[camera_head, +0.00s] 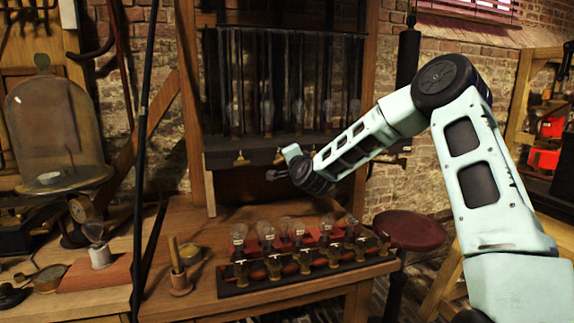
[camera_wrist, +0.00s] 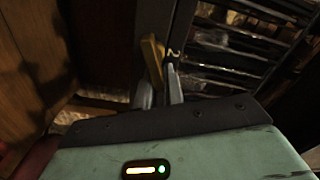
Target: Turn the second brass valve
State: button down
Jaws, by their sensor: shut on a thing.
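A row of brass valves sits under the front edge of the dark rack. The first brass valve (camera_head: 241,160) is at the left, and the second brass valve (camera_head: 279,157) is to its right, just above my gripper (camera_head: 273,175). In the wrist view a brass handle (camera_wrist: 153,55) stands upright between the fingertips of my gripper (camera_wrist: 160,90), against the dark rack edge. My gripper is shut on this handle, which looks like the second valve. The finger contact is dim and partly hidden.
Glass tubes (camera_head: 267,110) hang in the dark rack above the valves. A glass bell jar (camera_head: 55,125) is at the left and a red stool (camera_head: 410,230) at the right.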

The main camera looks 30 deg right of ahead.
jog(key=m+b, duration=0.1)
jog(key=m, duration=0.1)
jog(key=f+m+b, duration=0.1)
jog(key=m+b, duration=0.1)
jog(key=shift+d+m+b, duration=0.2)
jog(key=shift+m+b, duration=0.1)
jog(key=shift+m, duration=0.1)
dwell(0.4)
jog(key=c, duration=1.5)
grip_release()
jog(key=shift+s, duration=0.1)
jog(key=b+v, duration=0.1)
jog(key=v, duration=1.6)
jog(key=shift+s+a, duration=0.1)
jog(key=shift+s, duration=0.05)
